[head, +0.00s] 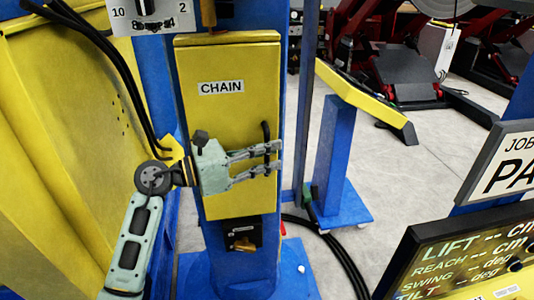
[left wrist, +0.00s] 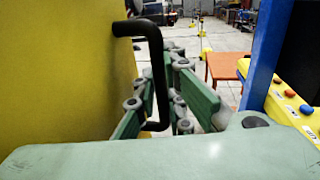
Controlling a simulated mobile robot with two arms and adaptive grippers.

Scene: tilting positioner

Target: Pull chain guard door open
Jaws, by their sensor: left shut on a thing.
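The chain guard door (head: 226,120) is a tall yellow panel labelled CHAIN on a blue column. Its black bar handle (head: 266,131) is near the right edge. The door looks flat against the column; I cannot tell if there is a small gap. My left gripper (head: 271,158) reaches across the door from the left, with its fingers shut on the lower part of the handle. In the left wrist view the handle (left wrist: 153,70) stands between the jointed green fingers, beside the yellow door face (left wrist: 60,75). The fingers hide part of the handle. My right gripper is not in view.
A blue post with a yellow arm (head: 345,92) stands to the right. Black hoses (head: 340,255) lie on the floor. A display panel (head: 470,255) fills the lower right. Grey floor is open between.

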